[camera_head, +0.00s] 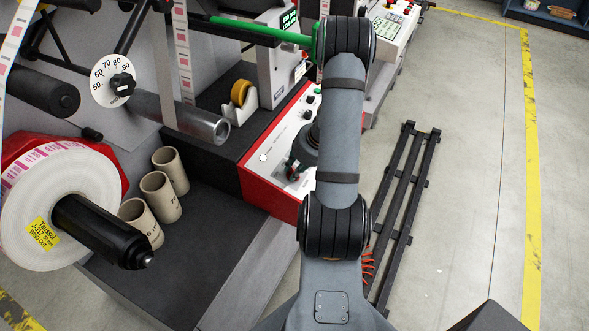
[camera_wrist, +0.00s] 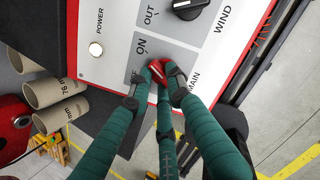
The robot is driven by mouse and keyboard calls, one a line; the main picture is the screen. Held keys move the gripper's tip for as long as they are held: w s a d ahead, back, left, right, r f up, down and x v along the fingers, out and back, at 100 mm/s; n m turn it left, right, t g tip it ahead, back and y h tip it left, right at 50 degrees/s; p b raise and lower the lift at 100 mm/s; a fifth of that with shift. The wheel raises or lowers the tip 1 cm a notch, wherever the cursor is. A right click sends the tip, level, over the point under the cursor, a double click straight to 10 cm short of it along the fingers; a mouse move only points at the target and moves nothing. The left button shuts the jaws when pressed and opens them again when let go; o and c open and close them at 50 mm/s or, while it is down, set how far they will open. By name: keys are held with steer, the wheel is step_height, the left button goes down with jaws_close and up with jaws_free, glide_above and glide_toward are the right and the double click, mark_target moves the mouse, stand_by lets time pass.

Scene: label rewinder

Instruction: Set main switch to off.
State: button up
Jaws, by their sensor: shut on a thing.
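The main switch is a red handle (camera_wrist: 163,98) on the white control panel (camera_wrist: 115,28), beside the label MAIN. My gripper (camera_wrist: 160,72) has its green-wrapped fingers closed around this handle at the panel face. The label ON shows just above the fingertips in the wrist view; a label lower left is partly covered by a finger. The fingers hide much of the switch, so I cannot tell its exact setting. In the head view my gripper (camera_head: 295,168) is at the panel's near end, mostly hidden by my arm.
A white POWER lamp (camera_wrist: 95,49) and a black WIND knob (camera_wrist: 188,8) are on the same panel. Cardboard cores (camera_head: 160,196) stand left of it, near a large label roll (camera_head: 62,215). A dark rail frame (camera_head: 405,190) lies on the floor at right; open floor lies beyond.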

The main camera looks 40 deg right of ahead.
jaws_close()
steer(key=shift+n, duration=0.3)
steer(key=n+b, duration=0.1)
steer(key=n, duration=0.3)
steer(key=shift+f+n+y, duration=0.1)
steer(key=shift+n+y, duration=0.2)
steer(key=shift+y, duration=0.1)
steer(key=n+b, duration=0.1)
steer(key=n, duration=0.3)
steer(key=shift+s+d+y, duration=0.1)
steer(key=shift+y, duration=0.2)
steer(key=shift+n+g+b, duration=0.3)
steer(key=shift+n+b, duration=0.25)
steer(key=shift+n, duration=1.15)
steer(key=o, duration=0.6)
jaws_free()
steer(key=shift+o, duration=0.3)
steer(key=shift+s, duration=0.1)
